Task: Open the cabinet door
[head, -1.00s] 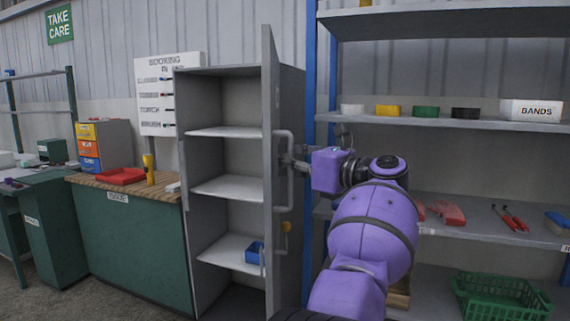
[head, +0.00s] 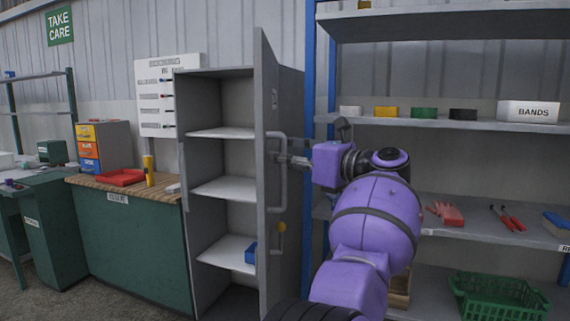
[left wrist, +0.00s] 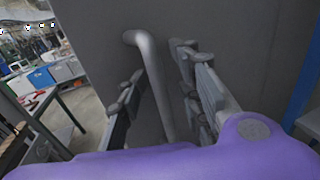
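The grey cabinet (head: 189,110) stands with its door (head: 264,90) wide open, swung out toward me. The door's outer face carries a long grey bar handle (head: 283,185), which also shows in the left wrist view (left wrist: 154,75). My left gripper (head: 284,160) is at the upper part of this handle. In the left wrist view its two fingers (left wrist: 160,100) stand apart on either side of the bar, with gaps beside it; firm contact cannot be made out. My right gripper is not in view.
Inside the cabinet are shelves (head: 225,188) and a blue bin (head: 250,253), partly behind the door. A shelf rack with a blue post (head: 310,100) stands close on the right, holding a green basket (head: 500,298). A green workbench (head: 130,240) stands left.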

